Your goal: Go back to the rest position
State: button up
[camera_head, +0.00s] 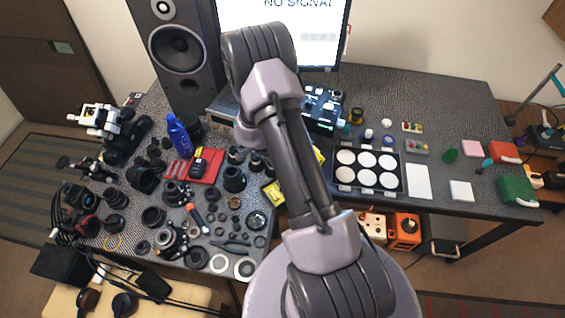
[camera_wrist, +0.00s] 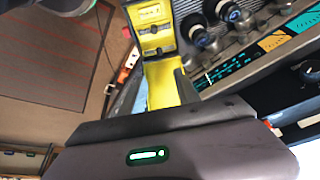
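In the head view my arm rises from the bottom middle, leans up and left, and bends at a joint in front of the monitor. My gripper is not clearly visible there; the arm hides the area behind it. In the wrist view a dark grey housing with a green light fills the bottom, probably part of my gripper (camera_wrist: 148,152). A yellow piece with dark fittings (camera_wrist: 158,60) stands beyond it; I cannot tell whether it belongs to the gripper.
Camera and lens parts crowd the left table, around a red mat (camera_head: 208,172). A speaker (camera_head: 178,50) and monitor (camera_head: 320,40) stand behind. A tray of white discs (camera_head: 399,176) lies right of my arm. The far right table (camera_head: 440,95) has clear room.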

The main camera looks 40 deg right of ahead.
dwell(0.3)
jog(key=w+a+r+n+t+y+b, duration=0.1)
jog(key=w+a+r+n+t+b, duration=0.1)
jog(key=w+a+r+t+b, duration=0.3)
jog(key=w+a+r+n+t+y+b, duration=0.1)
jog(key=w+a+r+n+t+b, duration=0.15)
jog(key=w+r, duration=0.5)
jog(key=s+a+r+n+t+y+b, duration=0.1)
jog(key=s+a+r+n+y+b, duration=0.1)
jog(key=a+r, duration=0.35)
jog(key=s+a+r+n+t+y+b, duration=0.1)
jog(key=s+a+r+n+y+b, duration=0.2)
jog(key=a, duration=0.4)
jog(key=s+a+r+n+g+b, duration=0.25)
jog(key=s+a+b, duration=0.25)
jog(key=s+a, duration=0.5)
jog(key=s+d+f+n+b, duration=0.1)
jog(key=s+f, duration=0.1)
jog(key=s, duration=0.5)
jog(key=s+d+f+n+b, duration=0.1)
jog(key=s+d+f+b, duration=0.1)
jog(key=s, duration=0.6)
jog(key=shift+s+f+g+h, duration=0.25)
jog(key=shift+f+g+h, duration=0.05)
jog(key=shift+f+g, duration=0.15)
